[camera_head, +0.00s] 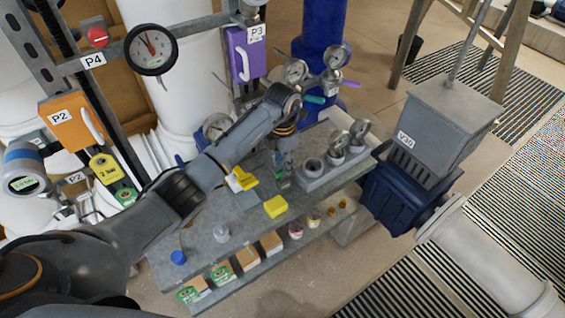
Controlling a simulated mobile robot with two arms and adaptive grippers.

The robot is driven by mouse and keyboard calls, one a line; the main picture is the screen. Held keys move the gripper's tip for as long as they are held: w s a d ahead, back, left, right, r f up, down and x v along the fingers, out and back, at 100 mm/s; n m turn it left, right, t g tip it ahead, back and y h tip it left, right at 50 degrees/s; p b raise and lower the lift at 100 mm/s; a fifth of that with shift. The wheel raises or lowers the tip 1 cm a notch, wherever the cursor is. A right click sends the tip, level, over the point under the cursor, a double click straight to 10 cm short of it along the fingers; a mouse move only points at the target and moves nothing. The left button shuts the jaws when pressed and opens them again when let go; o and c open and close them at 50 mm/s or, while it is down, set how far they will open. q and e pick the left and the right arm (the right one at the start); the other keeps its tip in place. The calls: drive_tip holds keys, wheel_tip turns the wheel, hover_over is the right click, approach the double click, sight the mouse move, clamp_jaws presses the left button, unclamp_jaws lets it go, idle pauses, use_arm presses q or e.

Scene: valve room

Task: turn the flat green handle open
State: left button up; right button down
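The flat green handle (314,99) shows small near the top centre, among the gauges in front of the blue column. It sits to the left of and below a purple handle (350,83). My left arm comes in from the left, and its wrist bends down in front of the gauges. My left gripper (283,172) points down over the grey bench, below and a little left of the green handle and apart from it. Its fingers are too small and dark to tell whether they are open. My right gripper is not in view.
Pressure gauges (334,57) stand close around the handle. The grey bench (213,254) carries a yellow block (275,207), a blue cap (178,257) and a grey block with cups. A grey and navy valve actuator (435,125) stands at right. Gratings and open floor lie beyond.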

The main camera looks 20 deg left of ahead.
use_arm(q)
drive_tip(key=shift+f, duration=1)
drive_tip(key=shift+c, duration=0.2)
clamp_jaws()
